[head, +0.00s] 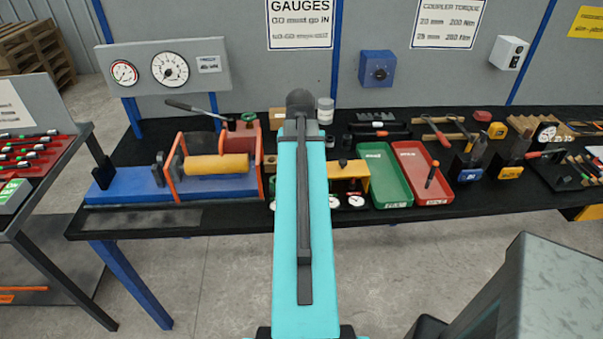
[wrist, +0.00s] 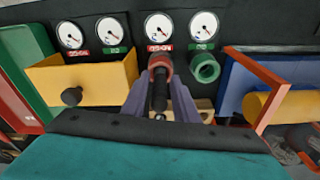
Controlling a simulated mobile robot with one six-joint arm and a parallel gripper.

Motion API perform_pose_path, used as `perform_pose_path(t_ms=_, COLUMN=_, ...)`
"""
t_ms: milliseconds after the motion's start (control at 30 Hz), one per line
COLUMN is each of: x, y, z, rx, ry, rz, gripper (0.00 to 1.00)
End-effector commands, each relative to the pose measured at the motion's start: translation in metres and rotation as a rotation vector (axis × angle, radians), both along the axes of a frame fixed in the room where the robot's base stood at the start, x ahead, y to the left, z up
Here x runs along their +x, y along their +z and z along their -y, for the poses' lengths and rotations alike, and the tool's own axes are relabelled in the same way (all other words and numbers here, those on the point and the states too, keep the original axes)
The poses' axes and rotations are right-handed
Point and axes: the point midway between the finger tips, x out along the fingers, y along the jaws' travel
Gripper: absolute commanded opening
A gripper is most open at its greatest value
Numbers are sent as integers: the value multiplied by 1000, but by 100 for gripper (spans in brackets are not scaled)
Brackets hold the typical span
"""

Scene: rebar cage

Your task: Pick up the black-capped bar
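My arm reaches out over the black workbench in the head view, and it hides my gripper there. In the wrist view the two grey-purple fingers of my gripper (wrist: 168,95) point forward and stand apart. A dark upright bar (wrist: 159,92) shows between them, just below a red ring (wrist: 160,64). I cannot tell whether the fingers touch this bar or whether it is the black-capped one. Several bars with coloured ends lie on a red rack (head: 25,150) at the left in the head view. Their cap colours are too small to sort.
A green ring (wrist: 204,67) stands right of the red one, with several dial gauges (wrist: 160,27) behind. A yellow block with a black knob (wrist: 72,96) is at left. The bench also holds a blue fixture (head: 125,187), green tray (head: 384,202) and red tray (head: 425,197).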

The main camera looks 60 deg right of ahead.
Motion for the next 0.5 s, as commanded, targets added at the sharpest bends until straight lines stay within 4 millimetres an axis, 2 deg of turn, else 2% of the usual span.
perform_pose_path(t_ms=33, x=0, y=0, z=0, rx=0, ry=0, rz=0, gripper=17)
perform_pose_path(t_ms=133, x=0, y=0, z=0, rx=0, ry=0, rz=0, gripper=0)
perform_pose_path(t_ms=500, x=0, y=1, z=0, rx=-1, ry=0, rz=1, gripper=0)
